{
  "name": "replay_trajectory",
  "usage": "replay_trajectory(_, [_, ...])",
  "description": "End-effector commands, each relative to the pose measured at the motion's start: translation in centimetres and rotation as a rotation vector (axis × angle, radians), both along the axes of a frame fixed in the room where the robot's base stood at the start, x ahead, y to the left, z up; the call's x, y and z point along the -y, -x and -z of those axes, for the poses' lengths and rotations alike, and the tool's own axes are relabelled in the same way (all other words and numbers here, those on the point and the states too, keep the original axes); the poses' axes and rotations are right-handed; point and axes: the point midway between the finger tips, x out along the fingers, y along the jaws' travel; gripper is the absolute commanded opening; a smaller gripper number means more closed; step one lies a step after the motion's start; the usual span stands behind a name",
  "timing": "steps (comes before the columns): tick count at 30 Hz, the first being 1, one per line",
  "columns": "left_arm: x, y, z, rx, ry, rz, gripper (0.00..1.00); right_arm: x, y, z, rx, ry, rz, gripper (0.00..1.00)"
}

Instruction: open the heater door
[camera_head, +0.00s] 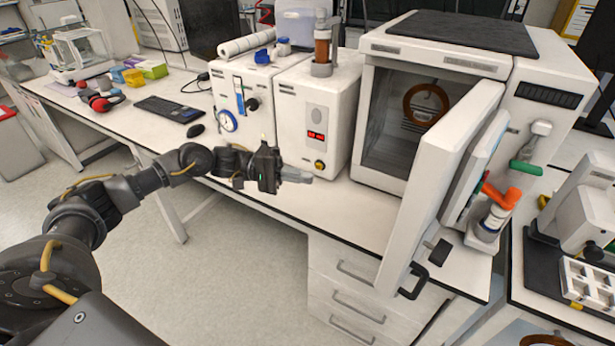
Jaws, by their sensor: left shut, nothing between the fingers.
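The heater (540,75) is a large white box on the bench at the right of the head view. Its door (428,185) stands swung open toward me, with a black handle (413,282) low on its outer side. The dark chamber (400,115) shows, with a round brown-rimmed shape inside. My left gripper (300,175) is shut and empty, above the bench's front edge, left of the open door and apart from it. My right gripper is not in view.
White reactor units, one with a red display (316,135) and one with a gauge (228,121), stand left of the heater. A keyboard (168,108) lies further left. Drawers (350,295) are below the bench. Orange-handled and green-handled items crowd the right side.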

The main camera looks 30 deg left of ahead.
Motion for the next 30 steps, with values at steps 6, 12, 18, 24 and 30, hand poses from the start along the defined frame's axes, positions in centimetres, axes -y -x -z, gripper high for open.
replay_trajectory(6, [4.7,-0.8,-0.6,0.002,0.003,0.002,0.0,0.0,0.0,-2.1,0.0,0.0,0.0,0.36])
replay_trajectory(12, [7.9,-0.4,-0.5,0.0,0.0,0.001,0.0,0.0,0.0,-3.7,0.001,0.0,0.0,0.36])
replay_trajectory(18, [9.6,0.7,-0.2,0.001,0.0,-0.001,0.0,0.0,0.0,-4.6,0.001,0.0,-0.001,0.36])
replay_trajectory(24, [10.1,1.1,0.0,0.002,0.0,-0.001,0.0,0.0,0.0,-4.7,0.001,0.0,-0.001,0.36])
replay_trajectory(30, [10.1,1.1,0.0,0.002,0.001,-0.002,0.0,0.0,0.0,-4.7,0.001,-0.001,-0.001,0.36])
